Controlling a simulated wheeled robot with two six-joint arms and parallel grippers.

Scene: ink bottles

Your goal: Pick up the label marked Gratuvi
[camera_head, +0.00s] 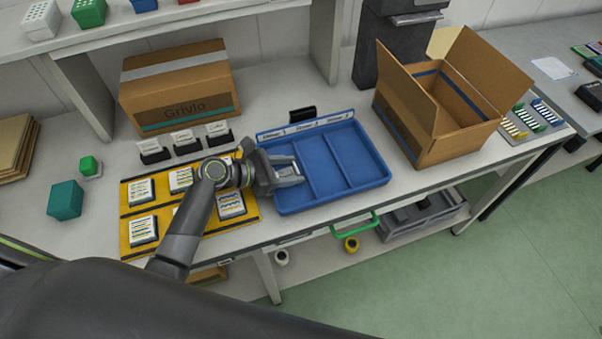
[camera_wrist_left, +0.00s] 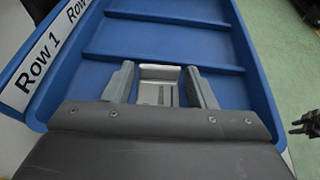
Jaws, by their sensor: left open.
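I cannot read the name Gratuvi on anything in view. Several small cards with printed lines, such as one at the front left (camera_head: 143,229), lie on a yellow mat (camera_head: 163,205). Three white cards in black stands (camera_head: 184,142) stand behind the mat; their print is too small to read. My left gripper (camera_head: 292,172) is open over the left compartment of the blue tray (camera_head: 345,190). In the left wrist view, a pale grey rectangular piece (camera_wrist_left: 158,86) shows between its fingers (camera_wrist_left: 158,95); I cannot tell what it is. My arm hides part of the mat.
A closed carton (camera_head: 178,88) stands behind the cards, and an open carton (camera_head: 435,105) is right of the tray. A teal box (camera_head: 65,200) and a green cube (camera_head: 89,165) sit at left. A dark jointed part (camera_wrist_left: 306,124) shows at the left wrist view's right edge.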

